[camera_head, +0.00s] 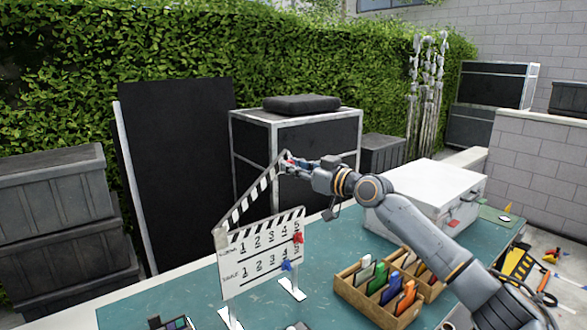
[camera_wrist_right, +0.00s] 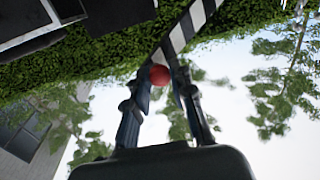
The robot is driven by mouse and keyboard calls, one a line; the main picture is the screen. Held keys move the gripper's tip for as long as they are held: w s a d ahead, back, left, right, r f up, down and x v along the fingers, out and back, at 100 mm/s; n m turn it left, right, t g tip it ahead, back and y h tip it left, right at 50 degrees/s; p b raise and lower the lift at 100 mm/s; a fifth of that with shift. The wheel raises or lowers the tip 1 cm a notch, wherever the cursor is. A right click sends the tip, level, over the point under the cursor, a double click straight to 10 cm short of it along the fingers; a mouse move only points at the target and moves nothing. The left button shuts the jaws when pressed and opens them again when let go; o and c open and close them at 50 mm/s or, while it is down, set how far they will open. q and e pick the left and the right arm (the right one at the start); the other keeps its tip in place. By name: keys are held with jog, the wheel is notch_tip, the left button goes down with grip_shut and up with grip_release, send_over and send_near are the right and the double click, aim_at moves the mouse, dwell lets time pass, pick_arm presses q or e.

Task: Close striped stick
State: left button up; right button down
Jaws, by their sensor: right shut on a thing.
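A white clapperboard (camera_head: 262,253) with black numbers stands upright on small white feet on the green table. Its striped stick (camera_head: 251,196) is raised at a steep angle, hinged at the board's left upper corner, with its free end up at the right. My right gripper (camera_head: 287,164) is at the stick's free end. My left gripper is not in view.
A green-topped table (camera_head: 180,290) carries the board. A wooden organizer (camera_head: 365,298) with colored items stands right of the board, under my arm. A white case (camera_head: 425,190) stands behind it. Black cases (camera_head: 300,140) and a hedge (camera_head: 180,50) are behind the table.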

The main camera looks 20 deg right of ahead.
jog(key=w+d+f+m+t+b, duration=0.1)
jog(key=d+f+m+b, duration=0.3)
jog(key=f+b, duration=1)
jog(key=shift+w+d+f+m, duration=0.15)
jog(key=shift+w+f+m, duration=0.2)
jog(key=shift+m, duration=1.55)
jog(key=shift+f, duration=0.2)
jog(key=c, duration=1.1)
grip_release()
jog(key=shift+c, duration=0.2)
jog(key=shift+r, duration=0.1)
jog(key=v, duration=1.2)
